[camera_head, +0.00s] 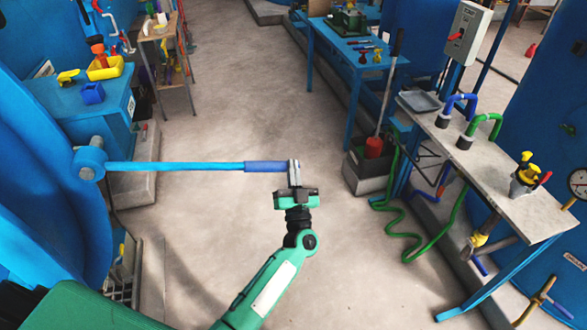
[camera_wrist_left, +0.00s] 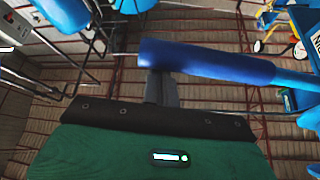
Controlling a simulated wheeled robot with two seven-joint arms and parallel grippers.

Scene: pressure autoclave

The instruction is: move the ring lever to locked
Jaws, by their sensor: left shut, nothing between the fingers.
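The ring lever (camera_head: 175,166) is a light blue rod with a darker blue grip (camera_head: 266,167). It reaches level to the right from a blue hub (camera_head: 90,160) on the large round blue autoclave part at the left. My left gripper (camera_head: 294,168) is shut and empty, at the free end of the grip. In the left wrist view the grip (camera_wrist_left: 205,63) crosses just beyond the tips of my left fingers (camera_wrist_left: 161,88) and partly hides them. I cannot tell whether they touch it. My right gripper is not in view.
A blue bench (camera_head: 85,110) with a yellow bin (camera_head: 105,68) stands behind the lever. A grey-topped bench (camera_head: 480,165) with hoses and tools is at the right. A dark crate (camera_head: 368,172) with a red container stands beside it.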

